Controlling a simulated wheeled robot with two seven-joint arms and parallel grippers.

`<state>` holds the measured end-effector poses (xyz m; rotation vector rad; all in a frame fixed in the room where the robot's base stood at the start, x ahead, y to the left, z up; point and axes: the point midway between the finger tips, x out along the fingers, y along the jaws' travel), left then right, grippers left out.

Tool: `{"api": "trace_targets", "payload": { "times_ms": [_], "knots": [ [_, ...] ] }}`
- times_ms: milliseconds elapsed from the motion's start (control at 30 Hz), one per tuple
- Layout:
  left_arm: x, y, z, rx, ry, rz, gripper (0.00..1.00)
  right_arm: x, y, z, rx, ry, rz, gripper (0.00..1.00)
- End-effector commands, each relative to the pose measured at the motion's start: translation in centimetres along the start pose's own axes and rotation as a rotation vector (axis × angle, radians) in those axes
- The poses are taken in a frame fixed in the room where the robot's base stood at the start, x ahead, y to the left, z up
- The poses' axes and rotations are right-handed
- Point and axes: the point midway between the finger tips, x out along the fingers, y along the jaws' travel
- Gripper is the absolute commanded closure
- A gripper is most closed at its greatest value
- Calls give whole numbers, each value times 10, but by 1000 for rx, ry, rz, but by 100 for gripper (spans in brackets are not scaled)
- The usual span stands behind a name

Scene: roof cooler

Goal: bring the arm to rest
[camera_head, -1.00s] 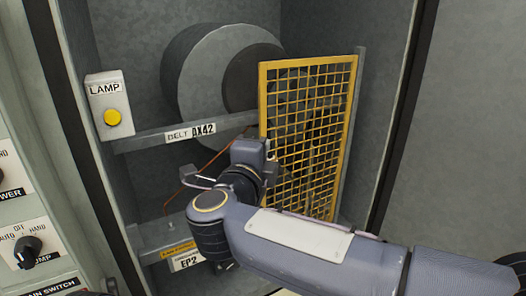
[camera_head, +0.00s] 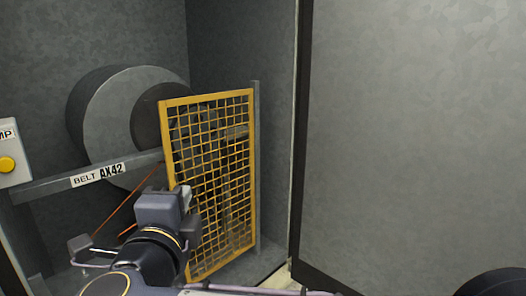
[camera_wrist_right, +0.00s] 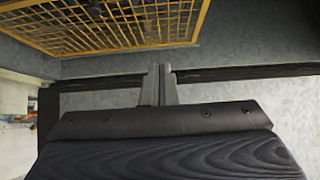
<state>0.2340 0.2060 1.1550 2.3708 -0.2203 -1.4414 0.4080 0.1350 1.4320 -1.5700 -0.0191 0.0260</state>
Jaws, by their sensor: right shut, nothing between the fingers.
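My right arm comes in from the bottom of the head view. Its gripper (camera_head: 165,208) is in front of the lower left part of the yellow mesh guard (camera_head: 212,103). In the right wrist view the two fingers (camera_wrist_right: 159,76) are pressed together with nothing between them. They point toward a grey surface, with the yellow mesh guard (camera_wrist_right: 130,48) above and to the left. I cannot tell the exact gap between gripper and guard. My left gripper is not in view.
A large grey pulley (camera_head: 105,115) stands behind a rail with a BELT AX42 label (camera_head: 98,175). A lamp box with a yellow button (camera_head: 7,164) is at the left edge. A plain grey panel (camera_head: 415,130) fills the right, with open room before it.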

Motion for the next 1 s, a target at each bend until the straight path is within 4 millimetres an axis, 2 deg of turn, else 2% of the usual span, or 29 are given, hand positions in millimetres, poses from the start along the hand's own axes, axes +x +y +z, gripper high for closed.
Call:
{"api": "trace_targets", "payload": {
  "times_ms": [367,467,667,767,833,867,1000],
  "knots": [
    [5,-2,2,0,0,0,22,28,-21,-36,-54,-103,-103,100],
    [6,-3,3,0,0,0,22,35,-27,-52,-90,-145,-140,100],
    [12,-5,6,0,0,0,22,45,-26,-98,-235,-261,-209,100],
    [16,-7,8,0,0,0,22,42,-9,-132,-365,-337,-219,100],
    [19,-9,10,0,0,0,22,33,17,-161,-489,-404,-192,100],
    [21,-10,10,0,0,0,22,27,32,-175,-548,-435,-170,100],
    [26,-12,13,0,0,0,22,-12,115,-230,-783,-575,1,100]
  ]
}}
